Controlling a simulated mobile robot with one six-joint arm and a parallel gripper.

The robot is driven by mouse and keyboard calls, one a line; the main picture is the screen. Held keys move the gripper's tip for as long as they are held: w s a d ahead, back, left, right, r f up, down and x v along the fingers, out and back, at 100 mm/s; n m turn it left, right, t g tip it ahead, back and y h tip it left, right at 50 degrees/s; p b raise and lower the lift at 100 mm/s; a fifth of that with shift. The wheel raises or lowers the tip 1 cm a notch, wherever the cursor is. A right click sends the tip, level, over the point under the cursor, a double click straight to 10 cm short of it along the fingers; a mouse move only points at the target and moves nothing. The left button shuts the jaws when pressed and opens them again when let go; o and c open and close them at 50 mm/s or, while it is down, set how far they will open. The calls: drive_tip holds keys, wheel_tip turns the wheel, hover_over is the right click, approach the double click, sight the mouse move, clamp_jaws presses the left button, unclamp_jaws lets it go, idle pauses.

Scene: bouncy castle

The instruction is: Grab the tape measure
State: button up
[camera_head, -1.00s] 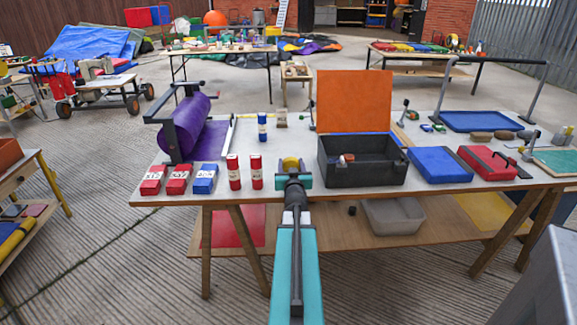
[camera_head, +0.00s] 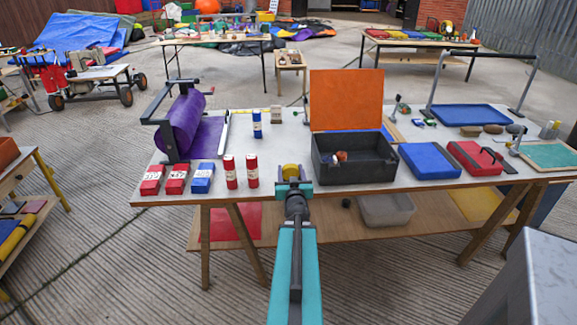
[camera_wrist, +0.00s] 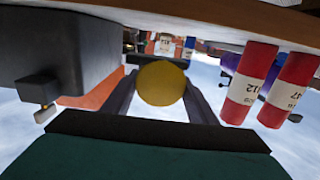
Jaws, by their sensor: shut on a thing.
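The yellow, rounded tape measure (camera_head: 291,171) is between the fingers of my gripper (camera_head: 293,184), at the front edge of the worktable (camera_head: 400,194). It also shows in the wrist view (camera_wrist: 162,83), with a dark finger on each side of my gripper (camera_wrist: 160,95). My gripper is shut on it. The wrist view shows the tabletop upside down. I cannot tell whether the tape measure touches the tabletop.
Two red and white cylinders (camera_head: 241,172) stand just left of my gripper. An open black box (camera_head: 352,174) with an orange lid (camera_head: 346,100) stands close on the right. A blue case (camera_head: 430,161) and a red case (camera_head: 474,158) lie farther right.

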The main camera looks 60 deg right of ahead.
sight(295, 171)
drive_tip(key=shift+s+a+r+p, duration=0.2)
drive_tip(key=shift+s+a+p, duration=0.3)
drive_tip(key=shift+p, duration=1)
drive_tip(key=shift+s+a+r+p, duration=0.2)
drive_tip(key=shift+s+a+p, duration=0.3)
drive_tip(key=shift+p, duration=0.95)
drive_tip(key=s+a+p, duration=0.1)
drive_tip(key=p, duration=0.1)
drive_tip(key=s+p, duration=0.1)
drive_tip(key=p, duration=0.2)
drive_tip(key=shift+s+a+r, duration=0.2)
drive_tip(key=shift+s+a, duration=0.1)
drive_tip(key=shift+a, duration=0.05)
drive_tip(key=shift+s+a+f+p, duration=0.1)
drive_tip(key=shift+s+a+p, duration=0.75)
drive_tip(key=shift+p, duration=0.75)
drive_tip(key=shift+s, duration=0.1)
